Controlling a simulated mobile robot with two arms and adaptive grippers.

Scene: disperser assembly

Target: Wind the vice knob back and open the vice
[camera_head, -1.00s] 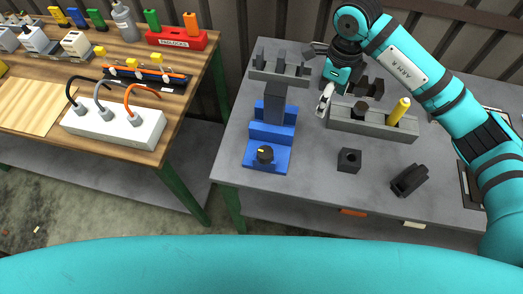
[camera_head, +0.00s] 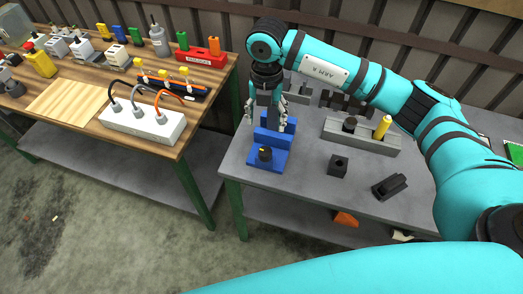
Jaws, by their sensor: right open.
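The blue vice (camera_head: 256,163) sits at the left front of the grey table. Its black knob (camera_head: 265,154), with a small yellow mark, is on the near side. My right gripper (camera_head: 266,117) points down over the back part of the vice. Its fingers are open, one to each side of the upright dark grey part (camera_head: 268,119) that stands in the vice. I cannot tell whether the fingers touch it. The gripper hides the top of that part and some of the vice jaws. The knob is clear of the gripper. My left gripper is not in view.
Right of the vice are a grey block holder (camera_head: 372,141) with a yellow piece (camera_head: 383,126), a black cube (camera_head: 338,166) and a dark bracket (camera_head: 389,187). A grey rack stands behind. A wooden table (camera_head: 190,120) with a white power strip (camera_head: 143,126) is left, across a gap.

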